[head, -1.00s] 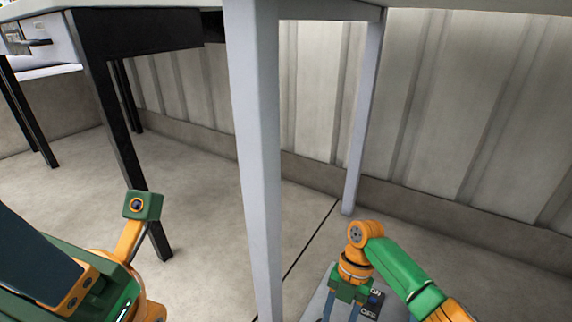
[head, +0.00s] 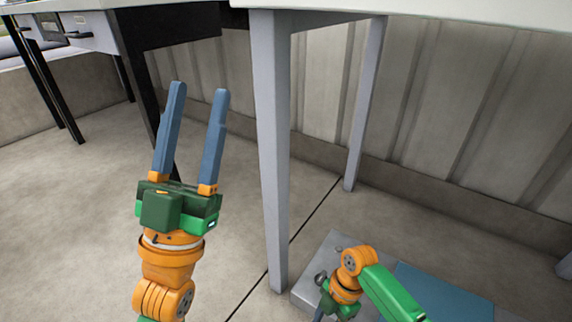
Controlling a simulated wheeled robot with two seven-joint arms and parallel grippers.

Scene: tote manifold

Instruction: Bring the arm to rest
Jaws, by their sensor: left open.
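My left gripper (head: 194,130) is in the head view at the left. Its two blue-grey fingers point up and stand apart, with nothing between them. Behind it are the floor and a black table leg. My right arm (head: 372,280) shows at the bottom right, in orange and green. Its gripper (head: 319,314) points down at the bottom edge. Only a little of its fingers shows, so I cannot tell whether it is open or shut.
A white-topped table (head: 430,12) with grey legs stands ahead; one leg (head: 270,160) is right of my left gripper. A black-legged desk with drawers (head: 88,28) is at the upper left. A ribbed wall (head: 450,110) closes the back. Open floor (head: 60,220) lies to the left.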

